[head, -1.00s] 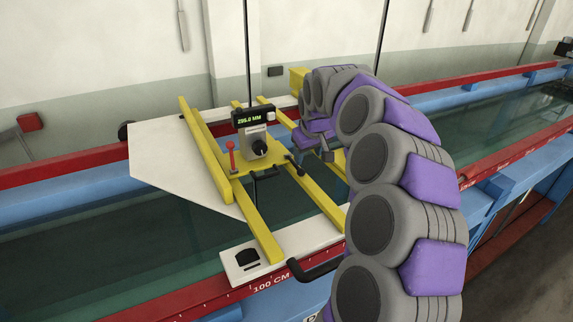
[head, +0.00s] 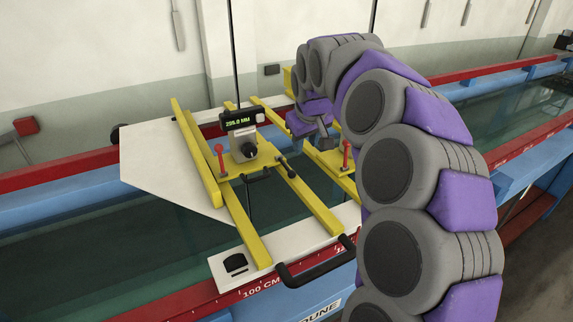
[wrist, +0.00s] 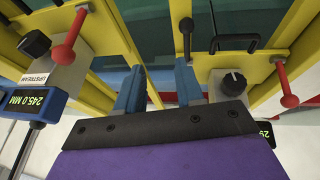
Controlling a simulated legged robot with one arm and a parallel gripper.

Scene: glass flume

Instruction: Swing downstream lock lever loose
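The carriage unit reading 295.0 MM (head: 240,123) stands on yellow rails. A red ball-topped lever (head: 220,158) is on its left and a black lever (head: 286,166) on its right. In the wrist view that unit's dark dial (wrist: 233,84) is at right, with the red lever (wrist: 285,84) and black lever (wrist: 186,36) near it. Which of these is the downstream lock lever is not marked. My gripper (wrist: 159,88) is open and empty, its two blue-grey fingers apart. In the head view my gripper (head: 324,140) hangs right of the black lever, apart from it.
A second unit labelled UPSTREAM (wrist: 38,78), reading 245.0 MM, has its own red lever (wrist: 70,36). In the head view a red lever (head: 346,155) shows beside my arm. A black handle (head: 312,268) juts from the carriage front. Red flume rails run along both sides.

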